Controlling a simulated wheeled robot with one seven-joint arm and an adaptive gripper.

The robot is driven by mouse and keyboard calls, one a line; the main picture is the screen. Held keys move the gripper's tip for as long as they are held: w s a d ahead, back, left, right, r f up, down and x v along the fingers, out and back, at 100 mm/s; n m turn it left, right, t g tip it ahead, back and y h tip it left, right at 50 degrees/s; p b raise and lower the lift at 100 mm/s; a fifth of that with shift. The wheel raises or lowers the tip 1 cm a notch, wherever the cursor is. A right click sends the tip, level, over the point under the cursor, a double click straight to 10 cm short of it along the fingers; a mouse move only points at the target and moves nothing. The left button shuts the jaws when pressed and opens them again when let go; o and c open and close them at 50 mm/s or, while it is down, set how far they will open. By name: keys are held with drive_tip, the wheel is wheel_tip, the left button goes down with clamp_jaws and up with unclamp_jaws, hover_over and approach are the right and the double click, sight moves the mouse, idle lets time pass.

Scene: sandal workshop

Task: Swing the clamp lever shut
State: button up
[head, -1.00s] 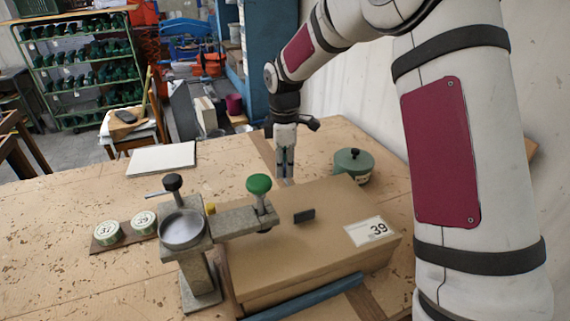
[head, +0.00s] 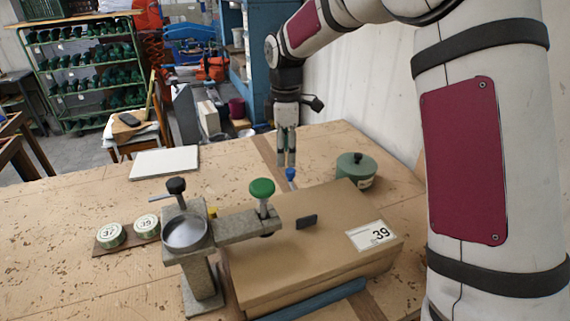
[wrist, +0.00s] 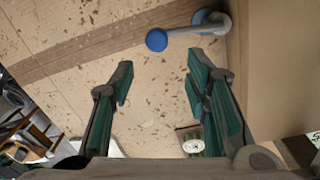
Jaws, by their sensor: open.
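A lever with a blue round knob (wrist: 157,40) and a grey rod lies beyond my fingertips in the wrist view. Its rod runs right to a blue-ringed pivot beside the tan box (wrist: 285,60). In the head view the blue knob (head: 291,174) shows just below my fingertips, at the box's far edge; the rest of the lever is hidden there. My gripper (head: 287,163) points down above the knob, open and empty. In the wrist view my gripper (wrist: 160,65) has its two green-padded fingers spread, with the knob ahead of the gap, apart from both fingers.
A stone stand with a metal dish (head: 186,232) and a green-knobbed arm (head: 262,188) reaches over the box labelled 39 (head: 300,265). A green lidded pot (head: 356,169) stands right of my gripper. Two round tins (head: 111,235) sit at left. The table's back left is mostly clear.

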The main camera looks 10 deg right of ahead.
wheel_tip(320, 180, up, 6)
drive_tip(key=shift+s+a+f, duration=0.1)
drive_tip(key=shift+s, duration=0.05)
